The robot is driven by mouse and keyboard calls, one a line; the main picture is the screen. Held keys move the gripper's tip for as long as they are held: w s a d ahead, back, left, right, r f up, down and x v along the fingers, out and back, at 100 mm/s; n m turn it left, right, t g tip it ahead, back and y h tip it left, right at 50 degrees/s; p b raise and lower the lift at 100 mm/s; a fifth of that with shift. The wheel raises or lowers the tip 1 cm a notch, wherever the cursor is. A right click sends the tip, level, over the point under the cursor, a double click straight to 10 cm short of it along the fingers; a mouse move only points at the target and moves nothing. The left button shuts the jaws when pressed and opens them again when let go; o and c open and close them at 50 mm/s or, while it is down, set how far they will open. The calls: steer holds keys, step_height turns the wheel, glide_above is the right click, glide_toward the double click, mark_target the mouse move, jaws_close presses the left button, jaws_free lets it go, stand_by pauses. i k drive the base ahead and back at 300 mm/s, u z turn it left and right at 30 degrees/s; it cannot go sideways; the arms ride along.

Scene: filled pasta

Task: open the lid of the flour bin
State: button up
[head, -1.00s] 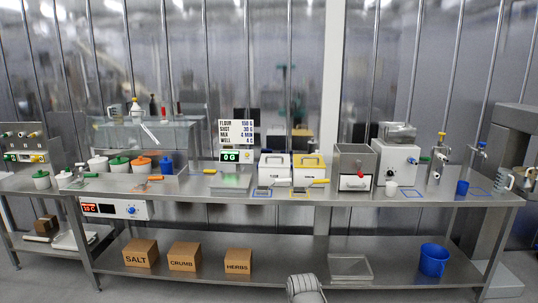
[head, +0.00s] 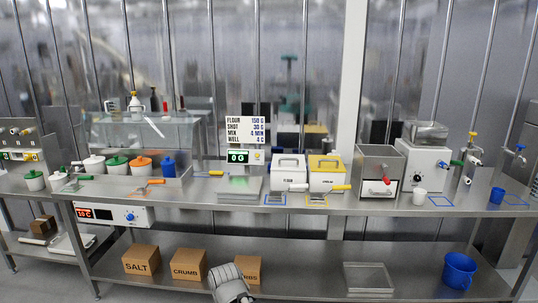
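The flour bin (head: 289,176) is a white box with a dark-lettered label on its front. It stands on the steel bench, left of a similar bin with a yellow lid. Its pale lid (head: 290,161), with a dark handle on top, lies flat and closed on it. A grey ribbed part of my arm shows at the bottom edge, low in front of the bench and well apart from the bin. No gripper fingers show.
The yellow-lidded bin (head: 327,175) stands close on the right. A steel box with a red-knobbed handle (head: 379,177) is further right. Scoops, one with a yellow handle (head: 341,187), lie in front of the bins. A scale (head: 240,187) is left.

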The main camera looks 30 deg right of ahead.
mark_target(294, 163)
steer(key=z, duration=0.05)
steer(key=i, duration=0.8)
steer(key=z, duration=0.65)
steer(key=i, duration=0.5)
steer(key=z, duration=0.35)
